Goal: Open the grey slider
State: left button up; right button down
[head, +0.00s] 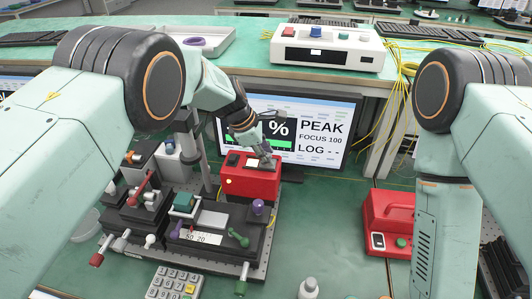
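A red box (248,184) stands behind the optics breadboard, in front of the monitor. On its dark top I see a small light-grey piece (252,162), which may be the grey slider; it is too small to be sure. My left gripper (265,160) reaches down from above to the top of this box, at the right of that piece. Its fingertips are small and partly hidden, so I cannot tell whether they touch the piece or are open. My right arm comes down at the right, and its gripper is out of view.
The monitor (322,128) stands close behind the box. A breadboard (172,252) with mounts and coloured knobs lies in front. A second red box (390,222) with a handle is at the right. A keypad (174,283) is at the front. Green table between the boxes is clear.

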pick_arm(q)
jog(key=shift+o, duration=1.1)
jog(key=shift+a, duration=0.15)
jog(key=shift+a+r, duration=0.1)
jog(key=shift+r, duration=0.1)
jog(key=v, duration=1.1)
jog(key=shift+r, duration=0.3)
